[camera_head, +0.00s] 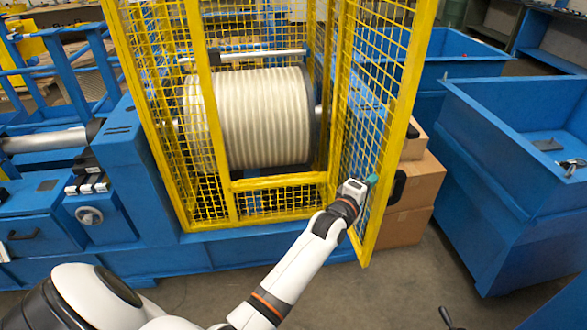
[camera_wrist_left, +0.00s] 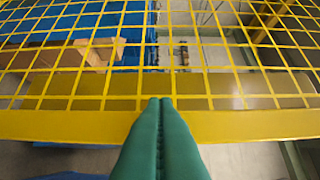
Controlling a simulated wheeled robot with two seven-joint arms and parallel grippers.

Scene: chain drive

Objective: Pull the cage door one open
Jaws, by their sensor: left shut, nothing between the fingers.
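The cage door one (camera_head: 402,130), a yellow frame with wire mesh, stands swung out from the yellow cage (camera_head: 208,120), with a wide gap at the cage front. A black handle (camera_head: 398,187) shows at the door's right side. My left gripper (camera_head: 371,181) is at the door's lower part, on the side facing the opening. Its teal fingers (camera_wrist_left: 160,103) are shut and empty. In the left wrist view their tips overlap the door's yellow frame bar (camera_wrist_left: 240,127), with mesh beyond. I cannot tell if they touch it. My right gripper is not in view.
A large ribbed drum (camera_head: 262,118) sits inside the cage. Cardboard boxes (camera_head: 422,185) stand behind the door, and a blue bin (camera_head: 510,190) stands to the right. Blue machinery (camera_head: 130,170) is at the left.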

